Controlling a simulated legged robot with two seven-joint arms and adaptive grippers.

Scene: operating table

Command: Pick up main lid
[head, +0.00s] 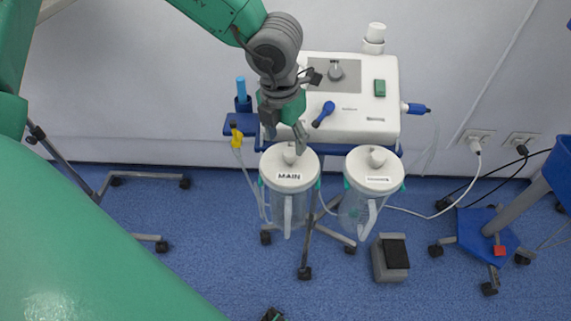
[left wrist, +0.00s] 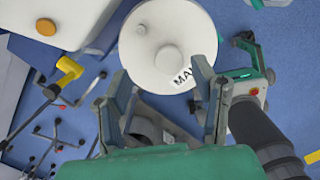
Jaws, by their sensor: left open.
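The main lid (head: 289,167) is a round white lid with a small knob, labelled MAIN, on top of a clear canister (head: 288,208) with a handle. My left gripper (head: 285,137) is open just above and behind the lid's far edge, near its knob. In the left wrist view the lid (left wrist: 165,45) lies beyond the open fingertips (left wrist: 160,78), and its label is partly covered by one finger. Nothing is between the fingers. I cannot tell whether a finger touches the lid. My right gripper is not in view.
A second canister with a similar white lid (head: 374,168) stands to the right. A white suction unit (head: 352,100) with a blue knob is close behind. A yellow-tipped connector (head: 236,134) and tube hang at left. A grey foot pedal (head: 390,258) is on the blue floor.

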